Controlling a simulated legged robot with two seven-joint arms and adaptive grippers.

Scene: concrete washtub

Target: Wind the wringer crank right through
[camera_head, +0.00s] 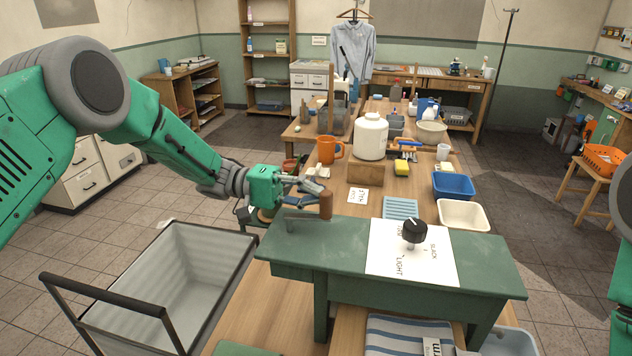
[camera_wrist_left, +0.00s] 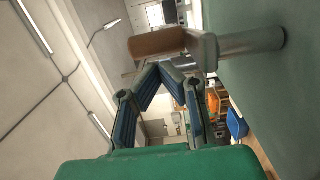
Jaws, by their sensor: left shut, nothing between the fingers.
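The wringer crank has an upright brown grip (camera_head: 326,204) on a grey arm (camera_head: 302,215), above the left end of the green bench top (camera_head: 345,240). My left gripper (camera_head: 318,190) is just behind and left of the grip, its blue-grey fingers closed and empty. In the left wrist view the gripper's fingertips (camera_wrist_left: 158,70) meet just beside the brown grip (camera_wrist_left: 157,43), which lies outside them. The grey shaft (camera_wrist_left: 252,41) runs from the crank arm to the green surface. Whether a finger touches the crank I cannot tell. My right gripper is out of view.
A black knob (camera_head: 414,230) stands on a white sheet marked LIGHT and BLACK. A grey cart (camera_head: 180,290) is below left. An orange mug (camera_head: 329,150), white jug (camera_head: 371,136), blue basin (camera_head: 453,185) and cream basin (camera_head: 463,215) stand behind the bench.

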